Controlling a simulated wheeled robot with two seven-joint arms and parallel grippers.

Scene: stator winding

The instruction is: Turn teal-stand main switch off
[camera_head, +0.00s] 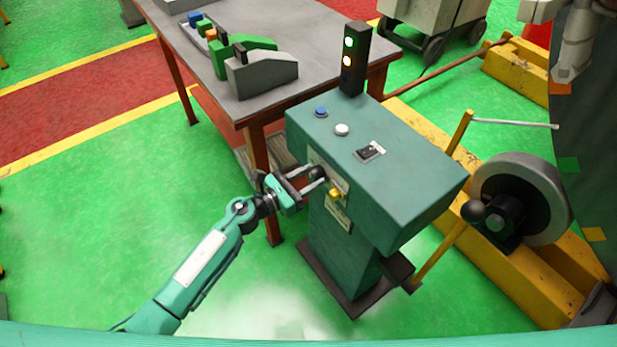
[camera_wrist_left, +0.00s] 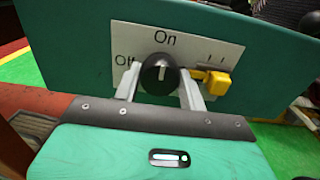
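The teal stand (camera_head: 400,190) stands right of centre in the head view. Its main switch is a round black knob (camera_head: 318,172) on the front face, which also shows in the left wrist view (camera_wrist_left: 160,74) on a white plate marked "On" above and "Off" at left. The "Off" label is partly hidden. A pale mark on the knob is near upright. My left gripper (camera_head: 306,180) is at the knob, with one finger on each side in the left wrist view. The fingers are spread; I cannot tell whether they touch it. My right gripper is not in view.
A yellow lever-like part (camera_wrist_left: 215,80) sits close right of the knob. Blue and white buttons are on the stand's top. A grey table (camera_head: 310,40) stands behind; green floor is free at left.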

